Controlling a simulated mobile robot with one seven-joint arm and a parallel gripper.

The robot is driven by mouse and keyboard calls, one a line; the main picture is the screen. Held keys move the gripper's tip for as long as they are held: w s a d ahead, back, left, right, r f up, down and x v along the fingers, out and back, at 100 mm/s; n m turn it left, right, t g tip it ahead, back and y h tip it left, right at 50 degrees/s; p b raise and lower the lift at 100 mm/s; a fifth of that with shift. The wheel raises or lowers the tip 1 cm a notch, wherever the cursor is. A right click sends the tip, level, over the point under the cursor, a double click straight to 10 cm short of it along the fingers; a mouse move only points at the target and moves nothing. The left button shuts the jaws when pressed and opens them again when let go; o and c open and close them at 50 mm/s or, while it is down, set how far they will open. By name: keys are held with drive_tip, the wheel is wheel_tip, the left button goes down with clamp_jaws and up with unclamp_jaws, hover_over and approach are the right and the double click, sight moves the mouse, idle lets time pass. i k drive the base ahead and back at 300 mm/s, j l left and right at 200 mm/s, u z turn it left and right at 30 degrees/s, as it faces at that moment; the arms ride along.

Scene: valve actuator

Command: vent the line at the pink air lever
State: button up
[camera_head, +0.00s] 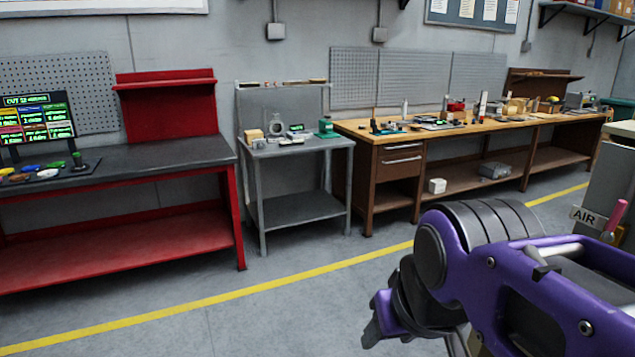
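The pink air lever (615,217) is at the right edge of the head view, a short pink handle tilted up to the right on a grey housing. The lever's lower end is partly hidden behind my purple arm, which fills the lower right. Dark parts at the arm's far lower left end (372,334) may belong to my gripper, well left of the lever and apart from it. Its fingers cannot be made out, nor whether it holds anything.
A red workbench (120,262) with a screen (38,115) stands at left. A grey table (300,210) and a long wooden bench (365,133) line the wall, with tools on top. The floor before them, crossed by a yellow line (250,293), is clear.

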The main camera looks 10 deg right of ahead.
sight(609, 236)
drive_tip(key=i+z, duration=0.25)
drive_tip(key=z, duration=0.15)
drive_tip(key=i+z, duration=0.2)
drive_tip(key=z, duration=0.2)
drive_tip(key=i+j+z, duration=0.2)
drive_tip(key=z, duration=0.2)
drive_tip(key=i+j+z, duration=0.2)
drive_tip(key=z, duration=0.2)
drive_tip(key=i+j+z, duration=0.15)
drive_tip(key=z, duration=0.25)
drive_tip(key=j, duration=0.1)
